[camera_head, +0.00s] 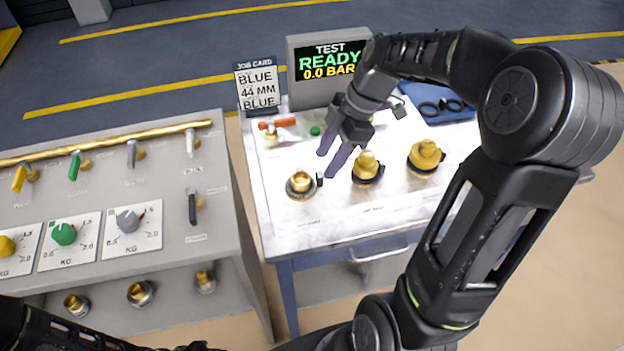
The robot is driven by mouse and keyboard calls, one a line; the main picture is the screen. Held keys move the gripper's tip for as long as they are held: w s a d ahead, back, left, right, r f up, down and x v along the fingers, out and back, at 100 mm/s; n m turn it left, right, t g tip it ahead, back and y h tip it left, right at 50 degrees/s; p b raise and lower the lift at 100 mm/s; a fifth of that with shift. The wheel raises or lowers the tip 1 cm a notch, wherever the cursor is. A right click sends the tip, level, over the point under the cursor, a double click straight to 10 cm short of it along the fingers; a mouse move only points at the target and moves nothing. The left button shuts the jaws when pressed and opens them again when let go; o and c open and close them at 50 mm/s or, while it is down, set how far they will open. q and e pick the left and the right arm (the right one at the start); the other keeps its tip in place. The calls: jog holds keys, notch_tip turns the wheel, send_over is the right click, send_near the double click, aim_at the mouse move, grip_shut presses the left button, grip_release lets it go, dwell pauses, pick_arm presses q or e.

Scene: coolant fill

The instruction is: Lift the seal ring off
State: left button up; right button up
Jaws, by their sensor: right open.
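Three brass fittings stand on the white test bench top: a left one (300,183), a middle one (367,166) and a right one (426,155). Dark edging shows around their bases; I cannot tell for sure which of it is a seal ring. My right gripper (325,165) is open, its two fingers pointing down and left, between the left and middle fittings and above the bench. Nothing shows between its fingers. At the lower left only part of my left arm shows; its gripper is not in view.
A blue tray (462,112) with black rings lies at the back right. A job card (257,88) and a test display (331,62) reading READY, 0.0 BAR stand behind. A red-handled valve (277,124) is at the back left. A grey panel with levers and dials (110,160) stands left.

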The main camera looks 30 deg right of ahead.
aim_at(320, 174)
jog(key=shift+f, duration=0.1)
jog(key=shift+a+f+p, duration=0.2)
jog(key=shift+f+p, duration=0.1)
jog(key=shift+p, duration=0.1)
jog(key=p+x, duration=0.1)
jog(key=x, duration=0.2)
jog(key=shift+a+f, duration=0.1)
jog(key=shift+f, duration=0.2)
jog(key=shift+a+f, duration=0.1)
jog(key=shift+f, duration=0.25)
grip_shut()
